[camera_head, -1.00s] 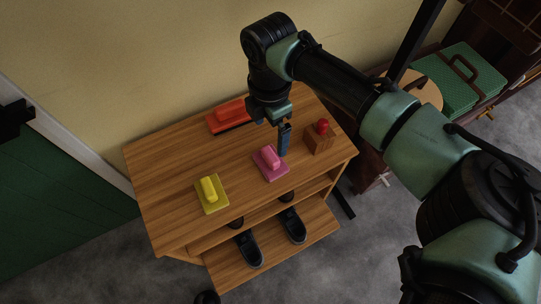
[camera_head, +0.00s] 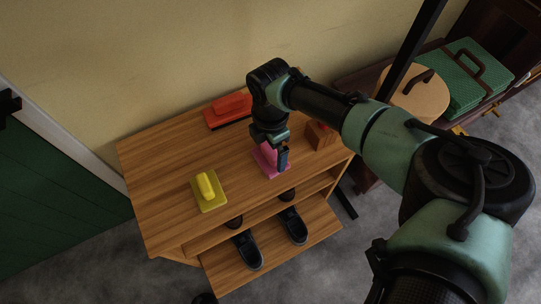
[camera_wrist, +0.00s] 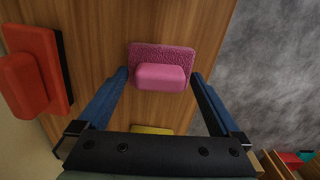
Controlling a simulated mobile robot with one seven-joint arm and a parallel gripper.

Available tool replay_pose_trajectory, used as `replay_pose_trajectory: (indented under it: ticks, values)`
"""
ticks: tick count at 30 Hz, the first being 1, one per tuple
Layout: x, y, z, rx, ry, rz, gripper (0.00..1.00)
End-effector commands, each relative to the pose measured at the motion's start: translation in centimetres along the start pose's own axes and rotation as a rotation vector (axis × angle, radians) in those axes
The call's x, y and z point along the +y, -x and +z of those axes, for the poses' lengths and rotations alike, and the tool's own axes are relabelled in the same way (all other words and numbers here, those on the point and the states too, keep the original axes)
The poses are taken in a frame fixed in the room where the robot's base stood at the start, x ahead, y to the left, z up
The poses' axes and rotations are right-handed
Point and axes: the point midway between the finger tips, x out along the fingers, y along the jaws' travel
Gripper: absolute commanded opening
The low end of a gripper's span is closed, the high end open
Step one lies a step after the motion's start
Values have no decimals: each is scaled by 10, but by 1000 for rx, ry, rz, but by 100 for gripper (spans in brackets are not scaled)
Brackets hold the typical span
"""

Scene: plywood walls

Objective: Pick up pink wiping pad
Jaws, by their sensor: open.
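The pink wiping pad (camera_head: 271,168) lies on the wooden cabinet top (camera_head: 160,185), partly hidden behind my gripper in the head view. In the wrist view the pad (camera_wrist: 162,76) shows its handle block on a flat textured base. My gripper (camera_head: 282,170) is above the pad, pointing down. In the wrist view my gripper (camera_wrist: 160,75) is open, with one blue finger on each side of the pad's handle. The fingers appear apart from the handle, and nothing is held. I cannot tell the exact height of the fingertips over the pad.
A yellow pad (camera_head: 208,190) lies to the left and a red-orange pad (camera_head: 229,109) at the back near the wall. A wooden block (camera_head: 320,136) stands close to the right of my gripper. Black shoes (camera_head: 247,249) sit on the lower shelf. The left cabinet top is clear.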

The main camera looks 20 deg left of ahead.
Motion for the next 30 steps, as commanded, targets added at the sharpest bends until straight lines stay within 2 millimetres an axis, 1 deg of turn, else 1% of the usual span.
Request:
replay_pose_trajectory:
  ticks: [3,5,6,11,15,16,17,22,25,28,30]
  values:
    - [0,1,0,0,0,0,100]
    - [0,1,0,0,0,0,89]
    - [0,1,0,0,0,0,82]
    - [0,1,0,0,0,0,53]
    - [0,1,0,0,0,0,28]
    - [0,1,0,0,0,0,23]
    - [0,1,0,0,0,0,20]
    - [0,1,0,0,0,0,19]
    - [0,6,0,0,-1,1,19]
    - [0,21,0,1,-1,2,19]
    - [0,35,0,1,-2,3,19]
